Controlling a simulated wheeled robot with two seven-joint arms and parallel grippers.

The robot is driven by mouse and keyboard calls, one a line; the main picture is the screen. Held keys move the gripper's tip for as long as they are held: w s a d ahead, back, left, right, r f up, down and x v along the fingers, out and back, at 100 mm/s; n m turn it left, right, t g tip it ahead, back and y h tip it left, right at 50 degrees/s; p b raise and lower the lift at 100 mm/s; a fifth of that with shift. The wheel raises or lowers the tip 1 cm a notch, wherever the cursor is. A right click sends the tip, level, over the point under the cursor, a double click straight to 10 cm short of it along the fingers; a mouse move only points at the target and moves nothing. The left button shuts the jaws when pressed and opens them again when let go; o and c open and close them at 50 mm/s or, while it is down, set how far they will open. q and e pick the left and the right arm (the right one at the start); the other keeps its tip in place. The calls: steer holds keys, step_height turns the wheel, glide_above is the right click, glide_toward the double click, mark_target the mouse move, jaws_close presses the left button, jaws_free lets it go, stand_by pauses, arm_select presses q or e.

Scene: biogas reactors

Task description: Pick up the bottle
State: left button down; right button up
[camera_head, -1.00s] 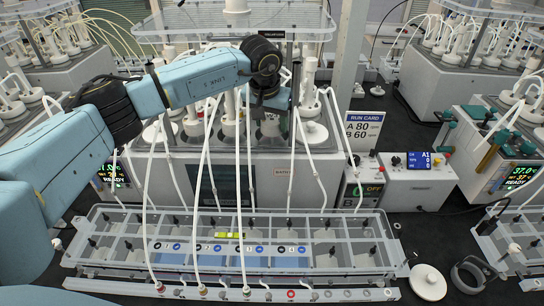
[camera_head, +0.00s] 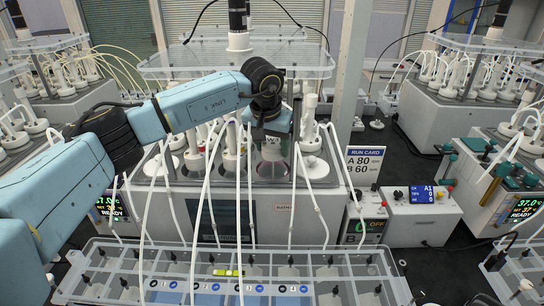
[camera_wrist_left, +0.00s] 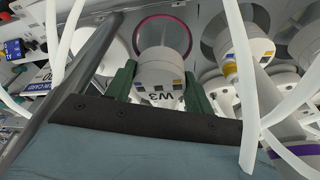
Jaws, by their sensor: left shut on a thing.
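The bottle (camera_wrist_left: 160,75) has a white cap marked W3 with small coloured patches, seen up close in the left wrist view. My right gripper is not in view.
Other white-capped bottles (camera_wrist_left: 245,47) and white tubes (camera_head: 205,195) crowd close around the gripper. A clear shelf (camera_head: 180,65) hangs above. A clear tray (camera_head: 85,262) stands in front. A run card (camera_head: 365,165) and a control box (camera_head: 420,215) are at right.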

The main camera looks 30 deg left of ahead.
arm_select(q)
step_height(320, 180, up, 15)
steer(key=b, duration=0.2)
steer(key=s+a+b, duration=0.2)
steer(key=s+b, duration=0.2)
steer(key=s, duration=1.4)
step_height(320, 180, up, 17)
steer(key=p, duration=1.4)
stand_by(1.2)
steer(key=shift+f, duration=0.1)
stand_by(0.3)
